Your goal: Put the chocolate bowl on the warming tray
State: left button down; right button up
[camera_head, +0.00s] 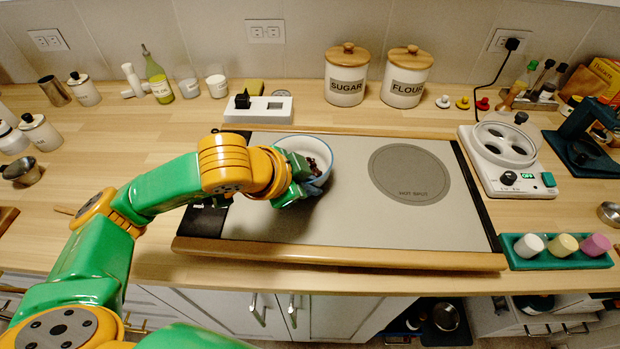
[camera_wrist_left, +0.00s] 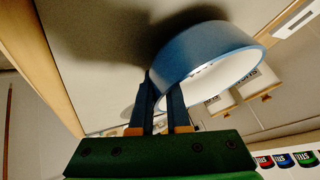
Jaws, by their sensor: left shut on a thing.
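The chocolate bowl (camera_head: 318,150) is pale inside and blue outside, with dark pieces in it. It is over the left rear part of the warming tray (camera_head: 300,215), a wide grey plate with wooden edges and a round "HOT SPOT" mark (camera_head: 409,174) at right. My left gripper (camera_head: 300,182) is shut on the near side of the bowl's wall. In the left wrist view the gripper (camera_wrist_left: 162,92) pinches the bowl (camera_wrist_left: 205,52), and a dark shadow falls on the tray (camera_wrist_left: 85,75). Whether the bowl touches the tray is unclear. My right gripper is not in view.
Behind the tray stand a white box (camera_head: 258,109) and sugar (camera_head: 345,85) and flour (camera_head: 405,88) canisters. A white appliance with round openings (camera_head: 507,155) is at right. A teal holder (camera_head: 556,255) with coloured cups sits at front right. The tray's middle and right are clear.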

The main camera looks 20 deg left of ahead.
pick_arm(q)
jog(key=shift+f, duration=0.15)
jog(key=shift+w+f, duration=0.1)
jog(key=shift+f, duration=0.05)
jog(key=c, duration=1.2)
grip_release()
jog(key=shift+o, duration=0.2)
jog(key=shift+r, duration=0.25)
jog(key=b+v, duration=0.2)
jog(key=v, duration=1)
jog(key=shift+b, duration=0.4)
